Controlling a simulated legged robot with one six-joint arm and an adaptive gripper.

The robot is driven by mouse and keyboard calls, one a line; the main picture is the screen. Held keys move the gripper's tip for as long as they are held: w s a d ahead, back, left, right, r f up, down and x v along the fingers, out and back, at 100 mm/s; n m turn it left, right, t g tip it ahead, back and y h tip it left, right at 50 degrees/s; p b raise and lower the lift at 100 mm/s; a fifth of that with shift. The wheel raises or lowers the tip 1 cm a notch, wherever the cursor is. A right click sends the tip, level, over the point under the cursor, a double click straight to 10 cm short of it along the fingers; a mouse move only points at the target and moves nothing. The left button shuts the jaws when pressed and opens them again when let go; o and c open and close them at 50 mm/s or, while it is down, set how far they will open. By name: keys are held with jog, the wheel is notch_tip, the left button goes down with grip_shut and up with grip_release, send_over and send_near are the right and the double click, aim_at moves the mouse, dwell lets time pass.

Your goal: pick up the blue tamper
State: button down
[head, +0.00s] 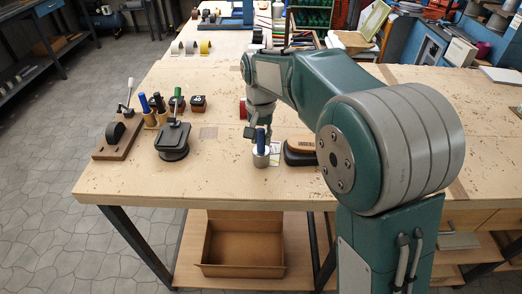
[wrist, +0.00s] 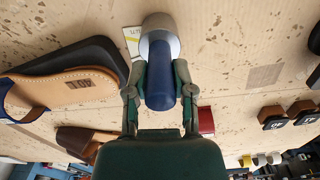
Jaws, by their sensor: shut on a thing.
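The blue tamper has a blue handle (head: 261,139) and a round silver metal base (head: 261,160). It stands upright at the front middle of the workbench; I cannot tell whether its base touches the top. In the wrist view the tamper's blue handle (wrist: 163,92) points toward me, with the silver base beyond it. My gripper (wrist: 161,76) has a finger on each side of the handle and is shut on it. In the head view my gripper (head: 261,128) comes down from above onto the handle, and my arm hides part of the bench behind.
A dark-soled sandal (head: 301,158) lies just right of the tamper. A black press (head: 173,140), a lever tool on a brown board (head: 118,145) and small dark blocks (head: 198,104) stand to the left. An open box (head: 243,243) sits on the shelf below.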

aim_at(263, 131)
jog(key=r, duration=0.4)
jog(key=shift+s+d, duration=0.3)
jog(key=s+d+r, duration=0.5)
jog(key=s+r, duration=0.4)
jog(key=s, duration=0.3)
jog(key=shift+d, duration=0.4)
